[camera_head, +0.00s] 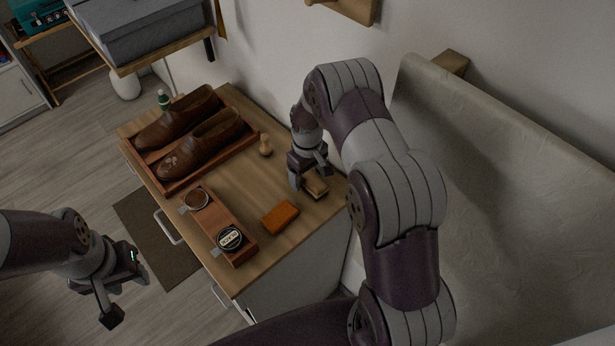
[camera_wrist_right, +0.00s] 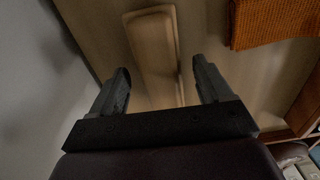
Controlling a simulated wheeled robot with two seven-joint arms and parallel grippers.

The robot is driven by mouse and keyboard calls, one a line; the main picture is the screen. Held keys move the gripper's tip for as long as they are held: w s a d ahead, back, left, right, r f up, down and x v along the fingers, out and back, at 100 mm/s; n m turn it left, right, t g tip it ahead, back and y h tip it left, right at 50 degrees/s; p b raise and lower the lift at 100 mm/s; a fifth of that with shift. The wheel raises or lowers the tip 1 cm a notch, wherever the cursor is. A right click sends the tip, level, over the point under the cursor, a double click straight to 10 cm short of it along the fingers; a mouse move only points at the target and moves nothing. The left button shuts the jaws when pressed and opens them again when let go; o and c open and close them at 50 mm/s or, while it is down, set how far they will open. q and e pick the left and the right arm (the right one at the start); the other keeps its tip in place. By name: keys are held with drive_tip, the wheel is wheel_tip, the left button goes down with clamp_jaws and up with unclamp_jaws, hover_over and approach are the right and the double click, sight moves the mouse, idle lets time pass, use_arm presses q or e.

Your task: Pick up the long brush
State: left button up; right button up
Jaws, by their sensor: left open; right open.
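The long brush (camera_head: 316,187) is a pale wooden piece lying near the back right corner of the cabinet top, partly hidden by my right gripper. In the right wrist view the brush (camera_wrist_right: 153,42) is long with rounded corners and extends down between the fingers. My right gripper (camera_head: 309,176) is open above it, with one finger on each side of the brush in the wrist view (camera_wrist_right: 161,75). I cannot tell whether the fingers touch it. My left gripper (camera_head: 126,292) is open and empty, off the cabinet's left side above the floor.
An orange-brown block (camera_head: 280,217) lies in front of the brush; a small knobbed brush (camera_head: 265,146) stands behind left. A wooden holder (camera_head: 220,222) with two tins and a tray (camera_head: 172,186) of brown shoes fill the left and front. The wall (camera_head: 270,60) is close behind.

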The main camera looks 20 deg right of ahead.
sight(307, 173)
drive_tip(key=shift+d, duration=0.1)
drive_tip(key=c, duration=0.8)
drive_tip(key=shift+a, duration=0.2)
drive_tip(key=c, duration=0.4)
drive_tip(key=shift+d+r, duration=0.1)
drive_tip(key=shift+r, duration=0.45)
wheel_tip(307, 173, up, 3)
drive_tip(key=shift+f+b, duration=0.15)
drive_tip(key=shift+b, duration=0.45)
drive_tip(key=s+r, duration=0.2)
drive_tip(key=s, duration=0.1)
drive_tip(key=s+a+r+b, duration=0.1)
drive_tip(key=s+r, duration=0.2)
drive_tip(key=s, duration=0.1)
drive_tip(key=s+a+r, duration=0.1)
drive_tip(key=s+r, duration=0.1)
drive_tip(key=s, duration=0.2)
drive_tip(key=shift+s+a+r, duration=0.15)
drive_tip(key=shift+s+a, duration=0.1)
